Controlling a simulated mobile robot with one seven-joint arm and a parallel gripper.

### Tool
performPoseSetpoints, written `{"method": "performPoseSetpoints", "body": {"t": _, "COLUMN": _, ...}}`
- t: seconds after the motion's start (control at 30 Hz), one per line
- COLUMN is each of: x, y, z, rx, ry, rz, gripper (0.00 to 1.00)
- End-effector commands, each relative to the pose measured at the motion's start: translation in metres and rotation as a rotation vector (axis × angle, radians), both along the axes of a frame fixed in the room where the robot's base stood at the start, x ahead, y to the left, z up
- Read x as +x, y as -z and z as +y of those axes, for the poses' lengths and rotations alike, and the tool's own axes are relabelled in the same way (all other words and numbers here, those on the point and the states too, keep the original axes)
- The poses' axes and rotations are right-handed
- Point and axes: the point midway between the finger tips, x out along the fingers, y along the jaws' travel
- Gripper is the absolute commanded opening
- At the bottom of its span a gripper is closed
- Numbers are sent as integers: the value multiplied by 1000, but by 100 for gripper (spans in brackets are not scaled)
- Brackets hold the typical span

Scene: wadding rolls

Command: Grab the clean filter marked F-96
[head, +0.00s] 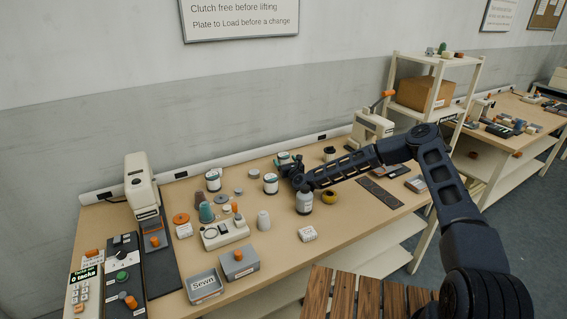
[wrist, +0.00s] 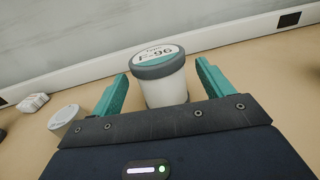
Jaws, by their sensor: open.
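In the wrist view, a white canister with a grey lid rim (wrist: 165,88) stands on the bench. Its top label reads F-96; the smaller word above is hard to read. My gripper (wrist: 162,74) is open, with one teal finger on each side of the canister and a visible gap on both sides. The canister's lower part is hidden by the gripper body. In the head view, my gripper (head: 287,163) is low over the back middle of the bench, and I cannot make out the F-96 label there.
White jars with dark lids (head: 213,180) and (head: 270,184) stand to the left of my gripper. The wall rail (wrist: 80,68) runs behind the canister. A low pale round piece (wrist: 64,119) lies to the left.

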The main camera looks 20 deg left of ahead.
Motion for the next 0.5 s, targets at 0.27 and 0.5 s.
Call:
{"method": "performPoseSetpoints", "body": {"t": 0.27, "x": 23, "y": 0, "z": 18, "rx": -1, "ry": -1, "rz": 0, "gripper": 79}}
{"method": "performPoseSetpoints", "body": {"t": 0.5, "x": 24, "y": 0, "z": 19, "rx": -1, "ry": -1, "rz": 0, "gripper": 79}}
